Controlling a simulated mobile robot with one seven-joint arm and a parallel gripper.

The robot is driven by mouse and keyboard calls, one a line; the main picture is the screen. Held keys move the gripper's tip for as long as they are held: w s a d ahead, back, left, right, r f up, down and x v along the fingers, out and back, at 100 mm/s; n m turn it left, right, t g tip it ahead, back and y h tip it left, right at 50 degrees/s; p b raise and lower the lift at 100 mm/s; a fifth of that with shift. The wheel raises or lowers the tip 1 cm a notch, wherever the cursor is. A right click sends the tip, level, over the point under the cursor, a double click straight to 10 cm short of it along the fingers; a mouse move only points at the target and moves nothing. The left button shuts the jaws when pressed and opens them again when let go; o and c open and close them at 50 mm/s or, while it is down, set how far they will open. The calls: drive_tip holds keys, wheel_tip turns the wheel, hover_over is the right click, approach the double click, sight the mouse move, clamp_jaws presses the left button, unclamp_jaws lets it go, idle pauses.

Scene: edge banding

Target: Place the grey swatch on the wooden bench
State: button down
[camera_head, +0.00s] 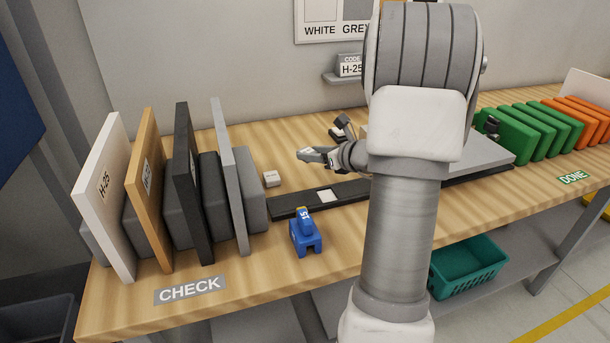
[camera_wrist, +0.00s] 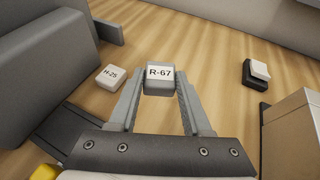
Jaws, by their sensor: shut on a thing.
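My gripper (camera_wrist: 160,95) is shut on the grey swatch (camera_wrist: 160,82), a small block with a white R-67 label, held between the fingertips. In the head view my gripper (camera_head: 310,155) points left over the wooden bench (camera_head: 345,245), with the swatch hard to make out there. In the wrist view bare bench wood (camera_wrist: 190,40) shows beyond the swatch. A pale swatch marked H-25 (camera_wrist: 110,77) lies on the bench to the left of my gripper; it also shows in the head view (camera_head: 272,178).
White, wooden, black and grey boards (camera_head: 232,180) stand at the left. A blue tool (camera_head: 305,235) stands before a black strip (camera_head: 350,190). A dark piece with a white top (camera_wrist: 257,73) lies to the right. Green boards (camera_head: 510,135) and orange boards (camera_head: 580,115) stand at the right.

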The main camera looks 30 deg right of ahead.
sight(302, 181)
drive_tip(key=shift+w+a+f, duration=0.35)
drive_tip(key=shift+a+f, duration=0.1)
drive_tip(key=shift+a, duration=0.15)
drive_tip(key=shift+w+a+f, duration=0.35)
drive_tip(key=shift+a+f, duration=0.1)
drive_tip(key=shift+a, duration=0.15)
drive_tip(key=shift+f+b, duration=0.7)
drive_tip(key=shift+f, duration=1.25)
drive_tip(key=shift+f, duration=0.15)
drive_tip(key=shift+c, duration=1.7)
unclamp_jaws()
drive_tip(key=shift+r, duration=0.2)
drive_tip(key=p+v, duration=0.1)
drive_tip(key=v, duration=1.1)
drive_tip(key=shift+s+f+p, duration=0.1)
drive_tip(key=shift+f+p, duration=0.05)
drive_tip(key=shift+p, duration=0.15)
